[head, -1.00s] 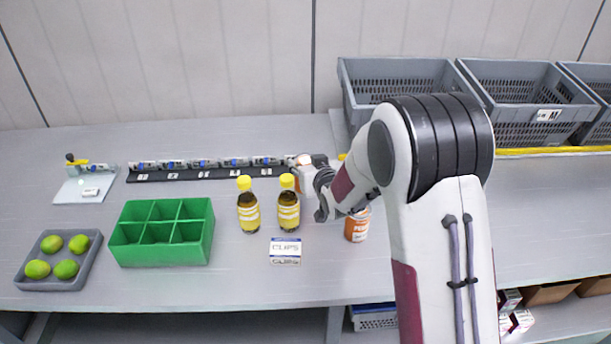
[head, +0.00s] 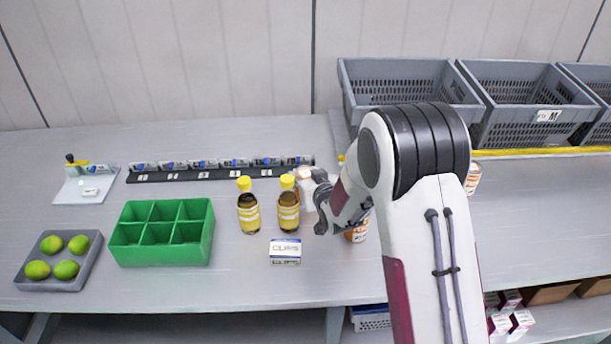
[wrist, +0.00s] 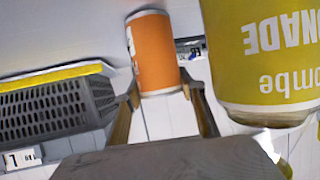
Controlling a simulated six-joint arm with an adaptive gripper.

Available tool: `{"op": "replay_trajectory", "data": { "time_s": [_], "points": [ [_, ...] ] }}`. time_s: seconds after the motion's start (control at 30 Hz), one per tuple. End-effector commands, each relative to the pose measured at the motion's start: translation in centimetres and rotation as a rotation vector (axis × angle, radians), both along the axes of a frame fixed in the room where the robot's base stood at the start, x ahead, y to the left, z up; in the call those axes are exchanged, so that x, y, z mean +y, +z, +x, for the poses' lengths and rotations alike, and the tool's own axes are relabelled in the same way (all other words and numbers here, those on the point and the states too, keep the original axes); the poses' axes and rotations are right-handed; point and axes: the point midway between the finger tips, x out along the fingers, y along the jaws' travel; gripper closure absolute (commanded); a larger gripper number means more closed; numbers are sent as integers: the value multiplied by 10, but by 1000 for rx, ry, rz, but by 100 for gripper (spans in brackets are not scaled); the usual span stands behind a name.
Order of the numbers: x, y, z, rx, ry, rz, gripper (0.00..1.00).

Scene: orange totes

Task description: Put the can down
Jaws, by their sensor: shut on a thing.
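My gripper (wrist: 160,90) is shut on an orange and white can (wrist: 153,52), which sits between the two fingers in the wrist view. In the head view the can (head: 306,184) is partly hidden by a bottle and my wrist. It is just behind and right of the right yellow-capped bottle (head: 289,207). A yellow-labelled bottle (wrist: 272,55) looms close beside it in the wrist view. I cannot tell whether the can touches the grey table (head: 210,290).
Another orange can (head: 357,233) stands in front of my wrist, and one (head: 473,178) is right of my arm. A second bottle (head: 248,208), a clips box (head: 285,251), a green divided box (head: 160,250) and a lime tray (head: 92,268) stand left. Grey totes (head: 400,85) line the back right.

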Motion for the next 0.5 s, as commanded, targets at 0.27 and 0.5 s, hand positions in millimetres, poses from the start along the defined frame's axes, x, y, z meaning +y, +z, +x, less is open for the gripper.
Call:
{"op": "replay_trajectory", "data": {
  "time_s": [0.27,0.5],
  "points": [
    [0,1,1,-3,0,0,96],
    [0,-2,0,-1,0,-1,53]
  ]
}}
